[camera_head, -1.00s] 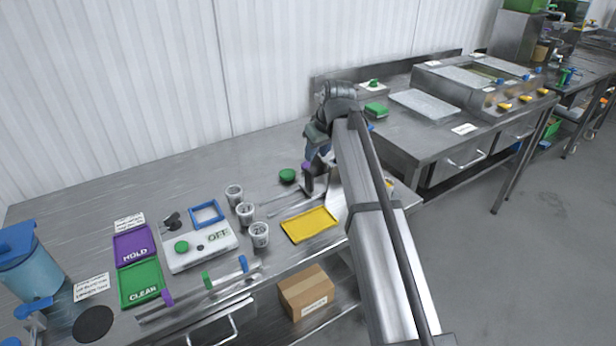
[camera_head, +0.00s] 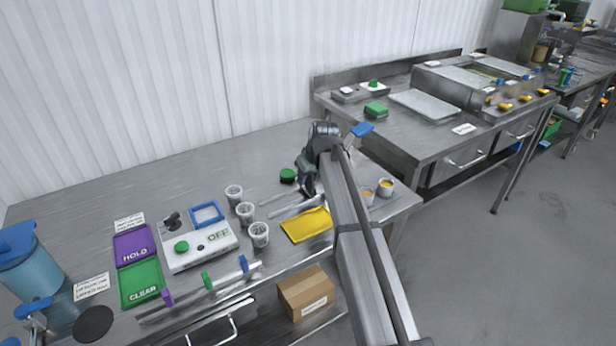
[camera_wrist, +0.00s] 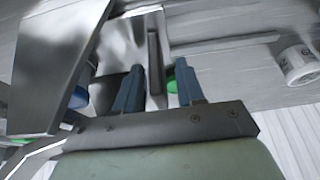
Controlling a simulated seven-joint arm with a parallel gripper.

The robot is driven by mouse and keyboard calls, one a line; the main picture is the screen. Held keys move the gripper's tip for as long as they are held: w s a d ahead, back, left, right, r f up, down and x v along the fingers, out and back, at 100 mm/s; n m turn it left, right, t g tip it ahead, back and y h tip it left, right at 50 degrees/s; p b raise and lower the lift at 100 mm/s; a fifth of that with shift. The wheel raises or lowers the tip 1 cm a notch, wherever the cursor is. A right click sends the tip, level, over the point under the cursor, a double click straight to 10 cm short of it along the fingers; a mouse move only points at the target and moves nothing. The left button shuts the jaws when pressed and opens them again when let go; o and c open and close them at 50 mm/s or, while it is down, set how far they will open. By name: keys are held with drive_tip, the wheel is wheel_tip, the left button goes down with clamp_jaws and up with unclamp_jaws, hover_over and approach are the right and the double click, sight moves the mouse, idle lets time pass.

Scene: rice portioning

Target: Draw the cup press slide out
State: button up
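A blue-topped upright fixture (camera_head: 362,129) shows behind my arm at the right end of the near bench. I cannot tell for sure whether it is the cup press, and I cannot make out its slide. My gripper (camera_head: 308,190) is low over the bench, left of this fixture and close to the green round item (camera_head: 288,175). In the wrist view the two blue-grey fingers of my gripper (camera_wrist: 160,78) are apart. A dark upright bar (camera_wrist: 154,62) shows between and beyond them; contact is not visible. A large shiny metal plate (camera_wrist: 60,60) fills the left side there.
A yellow tray (camera_head: 306,226) lies just in front of my gripper. Several white cups (camera_head: 245,212) stand to the left, beside the OFF device (camera_head: 200,248). Cups with orange contents (camera_head: 385,187) stand right of my arm. The back of the bench is clear.

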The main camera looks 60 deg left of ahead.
clamp_jaws()
idle(0.4)
